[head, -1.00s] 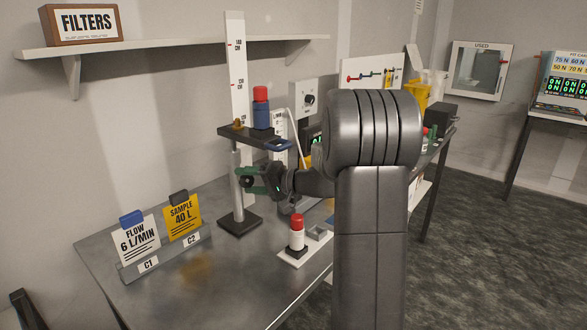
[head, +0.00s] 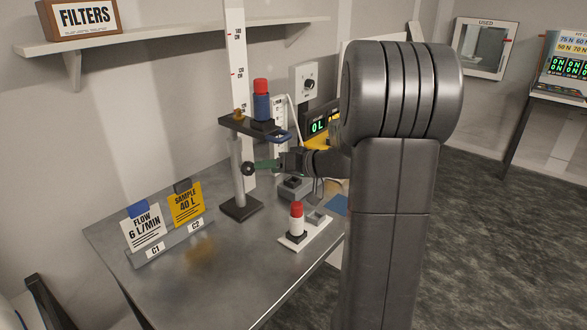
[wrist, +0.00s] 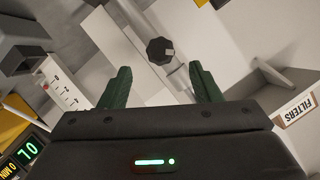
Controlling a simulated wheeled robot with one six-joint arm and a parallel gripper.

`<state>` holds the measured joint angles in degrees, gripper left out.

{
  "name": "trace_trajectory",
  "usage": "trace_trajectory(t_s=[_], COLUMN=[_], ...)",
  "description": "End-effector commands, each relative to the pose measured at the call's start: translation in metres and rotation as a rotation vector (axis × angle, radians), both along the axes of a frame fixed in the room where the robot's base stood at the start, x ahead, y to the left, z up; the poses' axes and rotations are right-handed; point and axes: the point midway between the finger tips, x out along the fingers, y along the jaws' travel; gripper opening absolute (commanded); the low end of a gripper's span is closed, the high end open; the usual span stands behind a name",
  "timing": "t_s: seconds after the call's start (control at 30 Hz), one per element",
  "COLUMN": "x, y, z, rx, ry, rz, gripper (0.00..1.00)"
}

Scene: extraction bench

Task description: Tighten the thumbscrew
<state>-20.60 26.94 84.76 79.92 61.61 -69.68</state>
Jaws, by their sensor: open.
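The thumbscrew is a black faceted knob (head: 247,169) on the side of the upright metal post (head: 236,185) of a stand. The wrist view shows the knob (wrist: 160,50) head-on. My gripper (head: 265,165) has green fingers and is just right of the knob in the head view. In the wrist view my gripper (wrist: 160,72) is open and empty, with one finger to each side of the knob's line. The knob appears a little beyond the fingertips, not clasped. The post carries a dark platform (head: 236,124) with a blue, red-capped cylinder (head: 261,103) on it.
A tall white scale (head: 236,60) stands behind the post. A red-capped white cylinder (head: 297,219) stands on a white base at the front right. Flow and sample cards (head: 145,231) stand at the left. A grey box (head: 294,187) sits below my gripper. The front of the bench is clear.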

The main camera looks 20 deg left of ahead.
Motion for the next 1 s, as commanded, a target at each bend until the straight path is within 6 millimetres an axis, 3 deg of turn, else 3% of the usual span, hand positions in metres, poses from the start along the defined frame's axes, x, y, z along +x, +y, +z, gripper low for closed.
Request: trace_trajectory(t_s=[0.2,0.4,0.87,1.0], x=[-0.002,-0.003,-0.004,-0.008], y=[-0.038,-0.056,-0.059,-0.053], z=[0.012,0.018,0.021,0.026], rx=[0.0,0.0,0.002,0.031], ry=[0.0,0.0,0.012,0.131], rz=[-0.001,-0.001,-0.005,-0.074], gripper=[0.57,0.57,0.57,0.57])
